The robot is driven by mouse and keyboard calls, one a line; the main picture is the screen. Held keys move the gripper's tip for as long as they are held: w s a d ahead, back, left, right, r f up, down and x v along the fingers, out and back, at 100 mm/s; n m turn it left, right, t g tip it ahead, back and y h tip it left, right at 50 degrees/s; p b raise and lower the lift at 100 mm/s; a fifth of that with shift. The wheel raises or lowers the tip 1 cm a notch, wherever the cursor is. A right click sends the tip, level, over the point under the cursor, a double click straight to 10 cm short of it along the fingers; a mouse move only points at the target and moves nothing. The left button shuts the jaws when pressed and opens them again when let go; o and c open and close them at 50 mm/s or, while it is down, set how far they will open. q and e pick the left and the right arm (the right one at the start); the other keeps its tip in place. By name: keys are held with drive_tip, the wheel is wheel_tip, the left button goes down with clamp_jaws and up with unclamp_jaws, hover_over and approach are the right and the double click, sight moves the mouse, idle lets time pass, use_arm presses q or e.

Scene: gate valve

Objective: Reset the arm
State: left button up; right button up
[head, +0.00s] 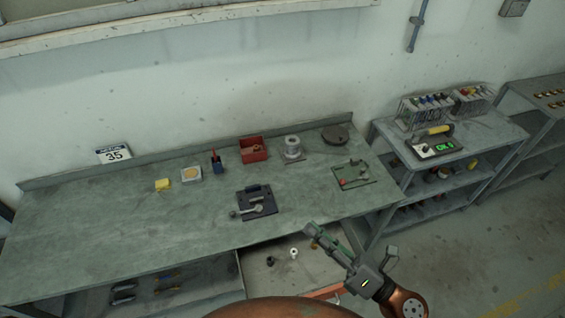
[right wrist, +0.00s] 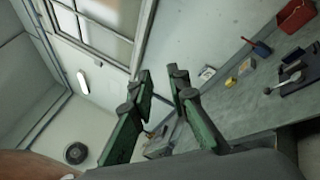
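My right gripper (head: 312,236) comes in from the lower right and is held in the air in front of the workbench's front edge, over the open drawer in the picture. In the right wrist view its two green-and-grey fingers (right wrist: 161,84) stand apart with nothing between them. My left gripper is not in view. The grey-green workbench (head: 110,225) runs along the wall. A dark plate with a metal part (head: 257,203) lies on it and also shows at the right wrist view's right edge (right wrist: 292,78).
An open drawer (head: 262,280) holds a few small parts. On the bench are a red bin (head: 253,149), a grey cylinder (head: 293,148), a dark disc (head: 336,135), a mat with tools (head: 354,174) and a yellow block (head: 162,185). Shelving (head: 480,137) stands right. The bench's left part is clear.

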drive_tip(key=w+d+f+m+t+h, duration=0.1)
drive_tip(key=w+d+m+t+h, duration=0.2)
drive_tip(key=w+d+m+h, duration=0.4)
drive_tip(key=w+d+f+m+t+h, duration=0.1)
drive_tip(key=w+d+m+t+h, duration=0.3)
drive_tip(key=d+m, duration=0.6)
drive_tip(key=s+d+f+m+g+h, duration=0.35)
drive_tip(key=d+f+m, duration=0.3)
drive_tip(key=f, duration=0.25)
drive_tip(key=s+d+f+m+g+h, duration=0.2)
drive_tip(key=d+f+m+g+h, duration=0.4)
drive_tip(key=f, duration=0.4)
drive_tip(key=s+a+f+m+g+y, duration=0.2)
drive_tip(key=s+f+m+g+y, duration=0.35)
drive_tip(key=s+f, duration=1.15)
wheel_tip(320, 180, down, 29)
drive_tip(key=a+g+h+b, duration=0.1)
drive_tip(key=g+b, duration=0.1)
drive_tip(key=g, duration=0.1)
drive_tip(key=s+f+g+b, duration=0.1)
drive_tip(key=s+f+b, duration=0.1)
drive_tip(key=s+f, duration=1.8)
wheel_tip(320, 180, down, 3)
drive_tip(key=shift+s+a+r, duration=0.15)
drive_tip(key=shift+s+a, duration=0.05)
drive_tip(key=shift+s, duration=0.15)
